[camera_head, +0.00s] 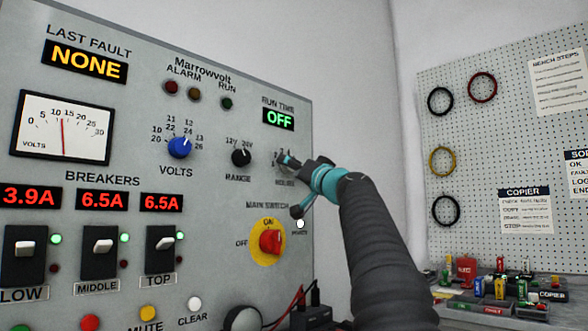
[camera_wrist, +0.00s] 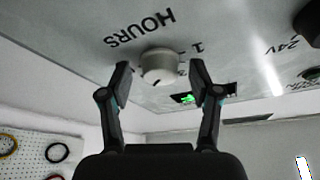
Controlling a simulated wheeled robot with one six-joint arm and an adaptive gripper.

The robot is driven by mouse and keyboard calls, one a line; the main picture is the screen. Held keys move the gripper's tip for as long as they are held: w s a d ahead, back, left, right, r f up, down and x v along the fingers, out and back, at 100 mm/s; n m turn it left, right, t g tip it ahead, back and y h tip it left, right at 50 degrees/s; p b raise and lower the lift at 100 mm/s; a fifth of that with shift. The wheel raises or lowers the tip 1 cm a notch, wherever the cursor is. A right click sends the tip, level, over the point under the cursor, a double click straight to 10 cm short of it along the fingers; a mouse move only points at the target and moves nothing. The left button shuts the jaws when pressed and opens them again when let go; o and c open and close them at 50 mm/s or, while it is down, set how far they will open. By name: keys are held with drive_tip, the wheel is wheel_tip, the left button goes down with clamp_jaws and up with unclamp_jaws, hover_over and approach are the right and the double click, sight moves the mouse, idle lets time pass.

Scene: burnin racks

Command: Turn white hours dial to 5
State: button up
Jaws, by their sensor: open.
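The white hours dial (camera_wrist: 160,65) is a round knob on the grey panel, below the word HOURS, which appears upside down in the wrist view. A short dark mark shows on its near rim; I cannot tell which number it points to. My gripper (camera_wrist: 160,76) is open, with one finger on each side of the dial and small gaps showing. In the head view my gripper (camera_head: 291,163) is at the panel above the HOURS label (camera_head: 285,183) and hides most of the dial. The run time display (camera_head: 279,118) reads OFF.
The black range knob (camera_head: 241,157) and blue volts knob (camera_head: 179,147) are left of my gripper. The red main switch (camera_head: 271,241) sits below, pointing up to ON. A pegboard (camera_head: 500,130) with hanging cable loops and a bench of small parts (camera_head: 500,290) stand at the right.

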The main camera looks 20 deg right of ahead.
drive_tip(key=v, duration=1.2)
drive_tip(key=shift+f, duration=0.1)
idle(0.4)
